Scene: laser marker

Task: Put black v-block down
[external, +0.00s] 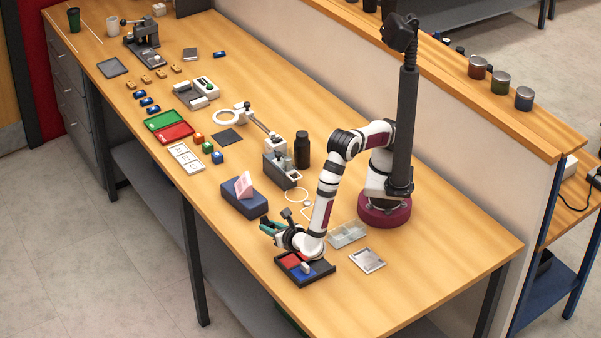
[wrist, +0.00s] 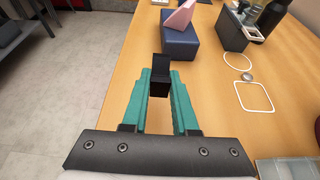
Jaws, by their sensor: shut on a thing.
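My gripper (external: 271,228) has teal fingers and is above the table near its front edge. In the wrist view my gripper (wrist: 160,88) is shut on the black v-block (wrist: 160,72), which sits between the fingertips with its upper part sticking up past them. The block is too small and dark to make out clearly in the external view. Beyond it stands a dark blue block (external: 240,205) with a pink angled piece (external: 244,186) on top. Both show in the wrist view, the blue block (wrist: 180,47) and the pink piece (wrist: 180,18). The v-block is apart from them.
A black tray with red, blue and dark sections (external: 322,270) lies below my wrist. A clear divided box (external: 348,234) and a silver plate (external: 368,261) lie to its right. A grey holder (external: 281,172) and a dark bottle (external: 302,150) stand farther back. Bare wood surrounds the blue block's front.

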